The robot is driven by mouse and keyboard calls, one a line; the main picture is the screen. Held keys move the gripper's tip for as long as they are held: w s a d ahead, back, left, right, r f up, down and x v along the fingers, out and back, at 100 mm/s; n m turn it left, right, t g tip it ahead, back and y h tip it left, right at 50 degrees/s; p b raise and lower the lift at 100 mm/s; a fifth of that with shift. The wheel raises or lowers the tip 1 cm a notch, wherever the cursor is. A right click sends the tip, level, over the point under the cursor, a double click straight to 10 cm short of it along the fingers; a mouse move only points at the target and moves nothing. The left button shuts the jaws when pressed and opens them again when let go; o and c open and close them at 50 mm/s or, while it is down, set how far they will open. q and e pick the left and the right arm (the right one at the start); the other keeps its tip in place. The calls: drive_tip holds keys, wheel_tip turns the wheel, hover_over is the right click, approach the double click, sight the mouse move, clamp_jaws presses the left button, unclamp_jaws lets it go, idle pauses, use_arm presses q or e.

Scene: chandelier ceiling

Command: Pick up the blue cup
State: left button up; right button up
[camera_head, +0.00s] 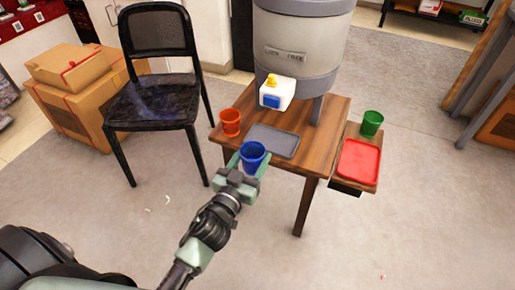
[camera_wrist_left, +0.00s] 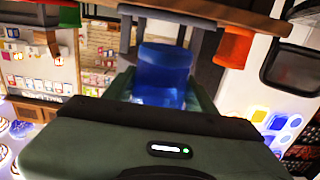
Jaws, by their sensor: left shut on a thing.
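The blue cup (camera_head: 252,154) is upright between the fingers of my left gripper (camera_head: 251,162), at the front edge of the wooden table (camera_head: 312,152). In the left wrist view the blue cup (camera_wrist_left: 163,75) sits between the two green fingers of my left gripper (camera_wrist_left: 162,95), which is shut on it. Whether the cup's base touches anything is hidden. My right gripper is not in view.
An orange cup (camera_head: 231,122) and a grey tray (camera_head: 272,140) are on the table, beside a large dispenser (camera_head: 300,50) with a tap. A green cup (camera_head: 371,123) and a red tray (camera_head: 359,162) are on the right side shelf. A black chair (camera_head: 157,100) stands left.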

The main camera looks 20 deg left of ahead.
use_arm(q)
drive_tip(key=shift+s, duration=1.3)
